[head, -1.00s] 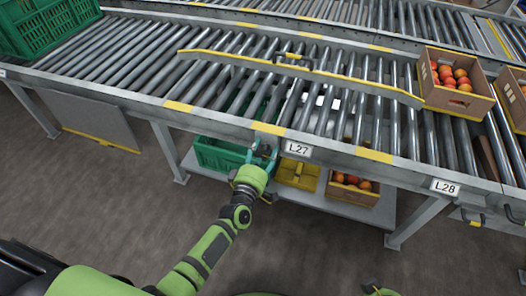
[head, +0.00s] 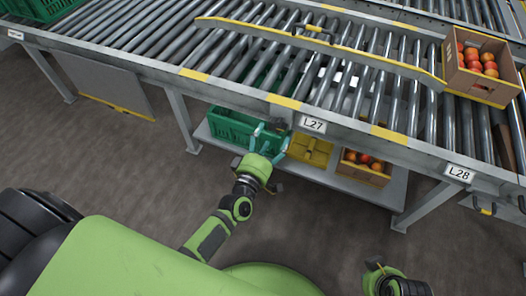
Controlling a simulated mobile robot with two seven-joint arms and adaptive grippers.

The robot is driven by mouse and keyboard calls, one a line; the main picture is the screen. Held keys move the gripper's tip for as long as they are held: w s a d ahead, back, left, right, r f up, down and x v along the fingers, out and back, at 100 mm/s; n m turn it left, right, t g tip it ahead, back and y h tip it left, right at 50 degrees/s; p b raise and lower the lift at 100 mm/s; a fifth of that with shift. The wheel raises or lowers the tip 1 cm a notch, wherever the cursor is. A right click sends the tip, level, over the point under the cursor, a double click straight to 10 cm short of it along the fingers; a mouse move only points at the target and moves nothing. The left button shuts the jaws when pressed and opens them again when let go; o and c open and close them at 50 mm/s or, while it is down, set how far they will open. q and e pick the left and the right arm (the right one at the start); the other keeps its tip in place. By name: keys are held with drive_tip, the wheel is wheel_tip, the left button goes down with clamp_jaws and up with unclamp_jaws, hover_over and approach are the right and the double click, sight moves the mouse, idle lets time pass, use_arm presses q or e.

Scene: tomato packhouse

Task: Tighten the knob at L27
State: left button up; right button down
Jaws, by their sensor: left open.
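The L27 label (head: 312,124) is a white plate on the front rail of the roller conveyor. A small dark part (head: 280,124), which looks like the knob, sits on the rail just left of the label. My left gripper (head: 271,134) has teal fingers spread apart, pointing up at the rail at this dark part. The fingers partly overlap it in the head view, and I cannot tell whether they touch it. The gripper is open. Of my right arm only a green and black piece shows at the bottom right; its fingers are not seen.
Under the conveyor, a lower shelf (head: 398,190) holds a green crate (head: 225,128), a yellow crate (head: 310,150) and a box of tomatoes (head: 362,170). A yellow-edged diverter bar (head: 375,53) crosses the rollers. The L28 label (head: 458,173) is to the right. The floor in front is clear.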

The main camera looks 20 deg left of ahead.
use_arm(q)
drive_tip(key=s, duration=0.6)
idle(0.4)
